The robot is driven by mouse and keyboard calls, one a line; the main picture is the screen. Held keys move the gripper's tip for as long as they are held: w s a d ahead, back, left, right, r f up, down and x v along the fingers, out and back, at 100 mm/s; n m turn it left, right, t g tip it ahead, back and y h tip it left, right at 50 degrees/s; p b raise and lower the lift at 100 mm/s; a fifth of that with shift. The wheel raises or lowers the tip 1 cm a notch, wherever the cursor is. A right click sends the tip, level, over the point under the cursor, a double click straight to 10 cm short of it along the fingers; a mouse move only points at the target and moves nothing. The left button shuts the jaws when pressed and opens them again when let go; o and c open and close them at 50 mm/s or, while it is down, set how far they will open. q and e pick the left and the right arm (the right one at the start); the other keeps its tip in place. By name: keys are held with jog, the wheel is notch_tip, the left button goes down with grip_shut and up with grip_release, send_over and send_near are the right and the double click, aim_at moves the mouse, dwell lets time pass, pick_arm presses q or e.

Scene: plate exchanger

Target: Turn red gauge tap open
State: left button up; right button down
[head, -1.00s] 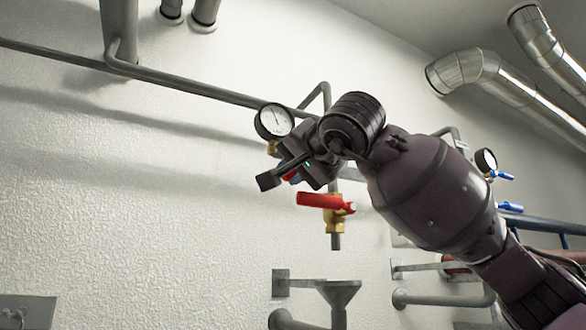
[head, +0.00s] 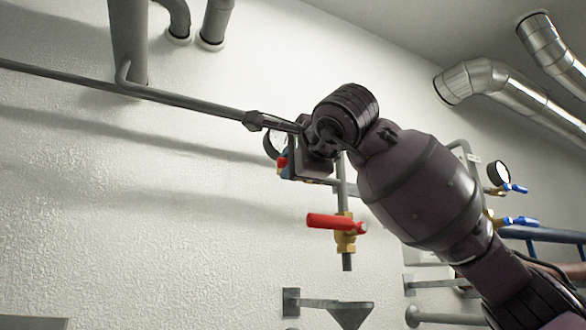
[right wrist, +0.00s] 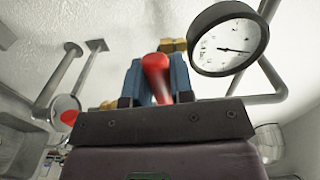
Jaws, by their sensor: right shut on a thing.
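The red gauge tap's handle (right wrist: 156,72) stands between the blue fingers of my right gripper (right wrist: 157,82) in the right wrist view. The gripper is shut on it. The brass valve body (right wrist: 172,46) is just behind it. The round white gauge (right wrist: 228,42) is at the right, close to the gripper. In the head view my right gripper (head: 285,168) is at the wall pipe, and a bit of the red handle (head: 282,162) shows. The gauge there is mostly hidden behind the gripper. My left gripper is not in view.
A second red-handled tap (head: 336,222) on a brass valve hangs just below, above a grey funnel (head: 350,312). Another gauge (head: 498,173) with blue-handled taps (head: 515,188) is at the right. A grey pipe (head: 190,102) runs along the wall; the left wall is clear.

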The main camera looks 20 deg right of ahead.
jog(key=shift+r+m, duration=0.2)
jog(key=shift+m, duration=0.1)
dwell(0.4)
jog(key=c, duration=1)
grip_release()
jog(key=shift+s, duration=0.1)
jog(key=shift+s, duration=0.3)
jog(key=s+b, duration=0.1)
jog(key=s, duration=0.9)
